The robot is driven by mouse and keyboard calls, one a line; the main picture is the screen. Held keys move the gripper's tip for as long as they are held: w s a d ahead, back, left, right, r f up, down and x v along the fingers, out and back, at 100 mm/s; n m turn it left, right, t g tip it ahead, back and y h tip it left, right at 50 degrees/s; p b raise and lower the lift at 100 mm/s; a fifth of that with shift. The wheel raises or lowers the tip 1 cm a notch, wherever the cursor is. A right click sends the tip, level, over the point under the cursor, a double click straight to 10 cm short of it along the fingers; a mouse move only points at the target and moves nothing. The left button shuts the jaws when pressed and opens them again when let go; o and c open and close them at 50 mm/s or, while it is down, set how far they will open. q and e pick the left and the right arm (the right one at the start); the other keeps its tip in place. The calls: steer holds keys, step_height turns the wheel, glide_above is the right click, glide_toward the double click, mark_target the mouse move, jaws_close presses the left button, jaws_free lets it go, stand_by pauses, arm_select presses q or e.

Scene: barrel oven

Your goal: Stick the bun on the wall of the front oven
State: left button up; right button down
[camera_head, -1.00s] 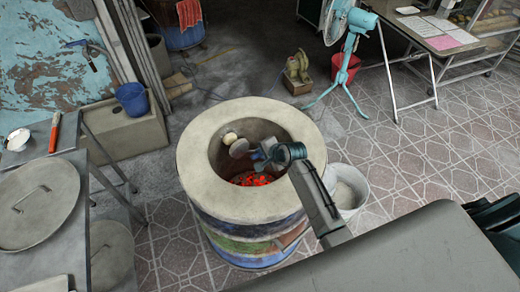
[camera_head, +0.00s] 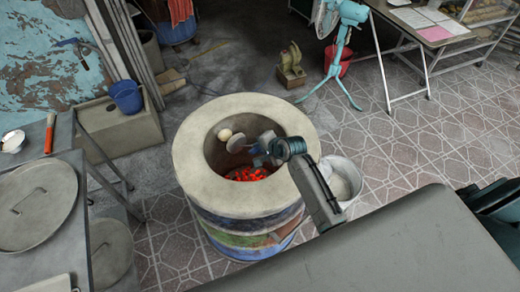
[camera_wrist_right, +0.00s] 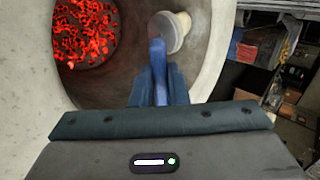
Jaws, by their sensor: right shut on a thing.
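The front oven (camera_head: 190,165) is a round barrel with a pale, wide rim and red coals inside. A pale round bun (camera_head: 224,134) shows against the inner wall, at the upper left of its mouth. My right gripper (camera_head: 258,151) is inside the mouth, shut on a blue-handled tool with a round grey head (camera_head: 237,144). The head is close beside the bun; I cannot tell if they touch. In the right wrist view the gripper (camera_wrist_right: 158,85) grips the blue handle (camera_wrist_right: 157,65), and the head (camera_wrist_right: 166,33) partly covers the bun (camera_wrist_right: 184,22). My left gripper is out of view.
A table at the left holds a round lid (camera_head: 38,205). A white bucket (camera_head: 345,175) stands right of the oven. A blue bucket (camera_head: 126,97) and a turquoise fan (camera_head: 341,50) are farther back.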

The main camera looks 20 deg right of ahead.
step_height(320, 180, up, 18)
steer(key=s, duration=0.1)
steer(key=shift+s+d, duration=0.3)
steer(key=shift+s, duration=0.05)
steer(key=shift+f, duration=0.2)
stand_by(0.7)
